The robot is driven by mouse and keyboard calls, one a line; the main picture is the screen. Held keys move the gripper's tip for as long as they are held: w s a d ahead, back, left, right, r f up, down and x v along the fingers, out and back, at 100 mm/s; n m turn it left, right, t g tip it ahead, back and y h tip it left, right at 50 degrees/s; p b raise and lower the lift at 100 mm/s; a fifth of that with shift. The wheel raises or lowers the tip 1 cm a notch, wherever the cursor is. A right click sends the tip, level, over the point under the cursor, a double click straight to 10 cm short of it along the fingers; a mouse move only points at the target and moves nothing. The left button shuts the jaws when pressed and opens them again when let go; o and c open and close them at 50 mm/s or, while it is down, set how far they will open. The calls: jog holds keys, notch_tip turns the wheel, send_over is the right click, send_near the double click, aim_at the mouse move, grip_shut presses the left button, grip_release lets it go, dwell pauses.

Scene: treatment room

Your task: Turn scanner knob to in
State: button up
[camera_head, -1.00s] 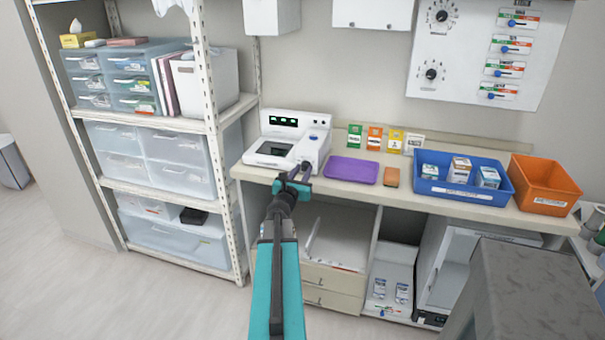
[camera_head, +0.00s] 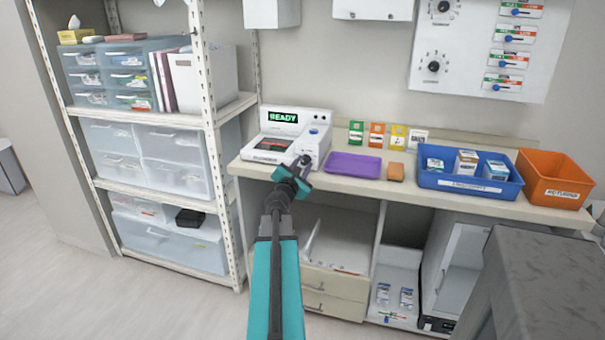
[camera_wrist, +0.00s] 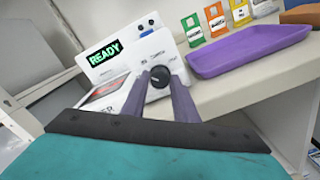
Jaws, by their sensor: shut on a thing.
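The white scanner (camera_head: 290,138) stands at the left end of the counter, its display lit green with READY. In the wrist view the scanner (camera_wrist: 115,70) shows the same word. Its black knob (camera_wrist: 159,76) is on the front right face, with small labels around it that are too small to read surely. My gripper (camera_head: 303,162) is at the scanner's front right corner. In the wrist view my gripper (camera_wrist: 160,84) has its two fingers on either side of the knob, shut on it. The knob's pointer direction is not clear.
A purple tray (camera_head: 353,165) lies right of the scanner, with several coloured packets behind it. A blue bin (camera_head: 470,183) with boxes and an orange bin (camera_head: 555,180) stand farther right. A shelf rack (camera_head: 213,120) stands close on the left.

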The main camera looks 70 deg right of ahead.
jog(key=shift+m+b, duration=1)
jog(key=o, duration=1.1)
jog(key=shift+c, duration=0.2)
